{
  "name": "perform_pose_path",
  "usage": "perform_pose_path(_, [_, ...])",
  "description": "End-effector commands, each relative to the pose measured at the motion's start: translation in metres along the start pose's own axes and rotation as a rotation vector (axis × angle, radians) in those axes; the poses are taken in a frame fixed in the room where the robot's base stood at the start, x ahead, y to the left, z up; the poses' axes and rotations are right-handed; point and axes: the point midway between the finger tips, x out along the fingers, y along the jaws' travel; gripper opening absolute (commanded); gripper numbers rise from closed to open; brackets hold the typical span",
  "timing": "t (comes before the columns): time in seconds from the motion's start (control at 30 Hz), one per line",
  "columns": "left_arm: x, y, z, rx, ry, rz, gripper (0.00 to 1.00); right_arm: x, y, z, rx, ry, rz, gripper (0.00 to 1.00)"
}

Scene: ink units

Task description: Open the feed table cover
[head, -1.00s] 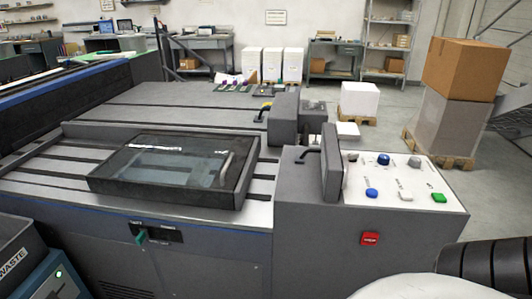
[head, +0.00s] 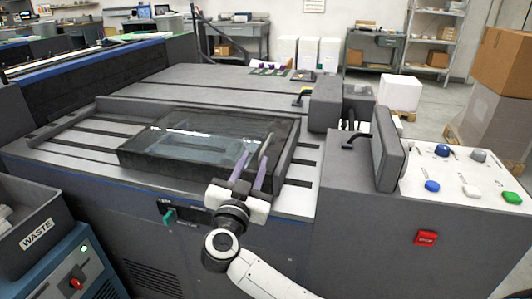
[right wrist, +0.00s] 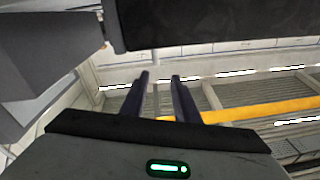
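The feed table cover is a dark-framed see-through lid (head: 137,156) lying flat and closed on the grey machine's slatted bed in the head view. A thin handle (head: 266,143) shows near its right side. My right gripper (head: 256,156) is at the cover's front right, its two purple fingers reaching toward the handle. The fingers stand apart in the right wrist view (right wrist: 160,76), with nothing visible between them. I cannot tell whether a finger touches the cover or handle. My left gripper is not in view.
A control panel with coloured buttons (head: 465,180) and an upright dark block (head: 388,150) stand right of the cover. A red stop button (head: 426,237) is on the front. A grey waste bin (head: 40,215) is at lower left. The bed behind the cover is mostly clear.

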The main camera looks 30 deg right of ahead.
Motion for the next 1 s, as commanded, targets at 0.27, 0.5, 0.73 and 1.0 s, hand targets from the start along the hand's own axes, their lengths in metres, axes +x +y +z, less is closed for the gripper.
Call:
perform_pose_path(0.27, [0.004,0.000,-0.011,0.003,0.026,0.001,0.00,0.019,0.006,0.011,-0.053,-0.085,0.080,0.28])
perform_pose_path(0.5, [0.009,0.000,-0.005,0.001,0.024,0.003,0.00,0.063,0.010,0.014,-0.052,-0.082,0.079,0.28])
perform_pose_path(0.73, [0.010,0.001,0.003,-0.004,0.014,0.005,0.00,0.097,0.012,0.017,-0.051,-0.084,0.078,0.28])
perform_pose_path(1.0, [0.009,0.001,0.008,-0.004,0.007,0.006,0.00,0.108,0.013,0.018,-0.049,-0.085,0.076,0.28])
